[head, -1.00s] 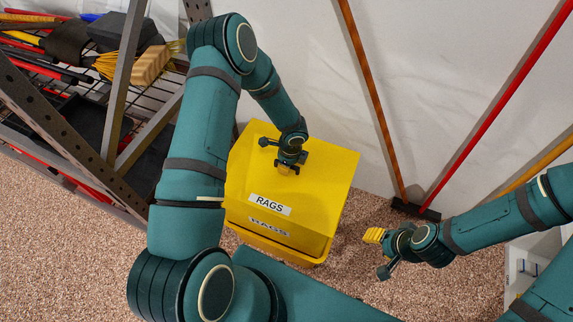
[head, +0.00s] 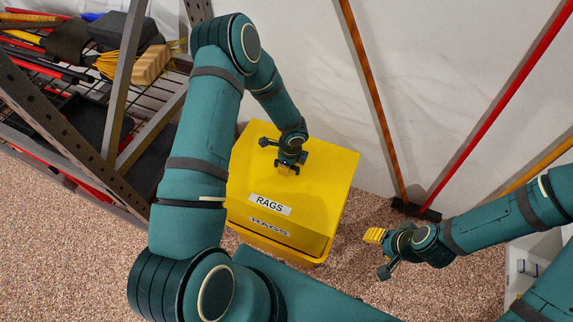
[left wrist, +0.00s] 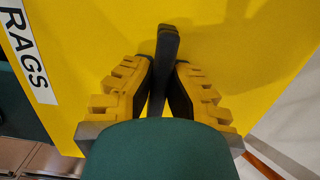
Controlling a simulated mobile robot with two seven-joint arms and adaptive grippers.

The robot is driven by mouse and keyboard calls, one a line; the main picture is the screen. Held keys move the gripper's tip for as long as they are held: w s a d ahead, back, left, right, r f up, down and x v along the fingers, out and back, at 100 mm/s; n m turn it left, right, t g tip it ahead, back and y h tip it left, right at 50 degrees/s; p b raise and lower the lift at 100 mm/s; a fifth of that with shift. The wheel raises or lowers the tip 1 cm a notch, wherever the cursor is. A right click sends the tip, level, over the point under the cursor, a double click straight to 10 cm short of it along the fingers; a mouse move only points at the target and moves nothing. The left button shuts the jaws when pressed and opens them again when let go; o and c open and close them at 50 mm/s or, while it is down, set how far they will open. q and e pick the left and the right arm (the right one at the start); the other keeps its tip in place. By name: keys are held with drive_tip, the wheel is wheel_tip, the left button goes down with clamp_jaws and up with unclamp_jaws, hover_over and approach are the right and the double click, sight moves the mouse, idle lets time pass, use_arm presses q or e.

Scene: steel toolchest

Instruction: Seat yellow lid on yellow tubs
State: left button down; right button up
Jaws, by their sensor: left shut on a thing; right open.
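The yellow lid (head: 325,180) with a white RAGS label lies over the yellow tubs (head: 290,243), whose front shows a second RAGS label below it. I cannot tell whether the lid touches the rim all round. My left gripper (head: 287,168) is over the lid's middle. In the left wrist view, its yellow fingers (left wrist: 160,92) are shut on a dark handle (left wrist: 166,45) that stands on the lid (left wrist: 235,40). My right gripper (head: 374,236) is open and empty, to the right of the tubs and apart from them.
A steel shelf rack (head: 130,90) with tools and brushes stands at the left. A broom (head: 415,209) and several long handles lean on the white wall behind. A pale box (head: 521,265) is at the right edge.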

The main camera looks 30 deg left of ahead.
use_arm(q)
drive_tip(key=shift+f, duration=0.4)
idle(1.4)
drive_tip(key=shift+c, duration=1.9)
unclamp_jaws()
drive_tip(key=shift+r, duration=0.15)
drive_tip(key=shift+r+p, duration=2.75)
drive_tip(key=shift+r, duration=1.15)
